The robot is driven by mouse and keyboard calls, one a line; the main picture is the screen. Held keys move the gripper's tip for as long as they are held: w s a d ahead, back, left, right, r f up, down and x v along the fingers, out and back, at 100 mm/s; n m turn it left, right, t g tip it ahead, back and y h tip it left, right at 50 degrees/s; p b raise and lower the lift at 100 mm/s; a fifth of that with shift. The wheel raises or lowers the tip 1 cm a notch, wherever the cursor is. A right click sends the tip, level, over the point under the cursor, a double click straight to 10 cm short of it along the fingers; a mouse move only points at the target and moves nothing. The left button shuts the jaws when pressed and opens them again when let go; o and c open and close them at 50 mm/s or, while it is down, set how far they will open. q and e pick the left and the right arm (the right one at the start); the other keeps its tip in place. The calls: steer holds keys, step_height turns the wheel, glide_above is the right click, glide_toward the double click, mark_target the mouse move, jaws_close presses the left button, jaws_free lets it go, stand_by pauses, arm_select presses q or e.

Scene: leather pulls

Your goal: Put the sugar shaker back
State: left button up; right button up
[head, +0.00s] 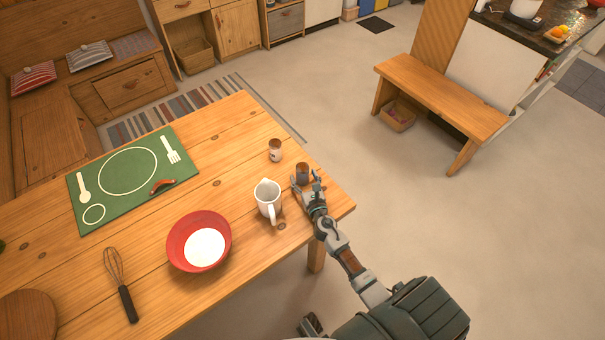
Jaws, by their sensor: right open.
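Two small shakers with brown tops stand upright near the table's right corner. One is a pale shaker (275,151); the other is a grey-blue shaker (302,174), nearer the edge. I cannot tell from their labels which is the sugar shaker. My right gripper (307,184) is open at the grey-blue shaker, with its fingers around or beside the lower part. The fingers hide some of its base, and contact is not clear.
A white pitcher (267,200) stands close left of my right gripper. A red bowl (182,247) with white contents, a whisk (120,285) and a green placemat (90,178) lie further left. The wooden table (225,150) is clear behind the pale shaker. A bench (440,92) stands across open floor.

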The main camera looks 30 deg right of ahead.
steer(key=v, duration=0.8)
steer(key=shift+v, duration=0.9)
steer(key=shift+s, duration=0.2)
arm_select(q)
steer(key=shift+r, duration=0.3)
steer(key=shift+s+f, duration=0.2)
steer(key=shift+s, duration=0.1)
arm_select(e)
steer(key=shift+s, duration=0.1)
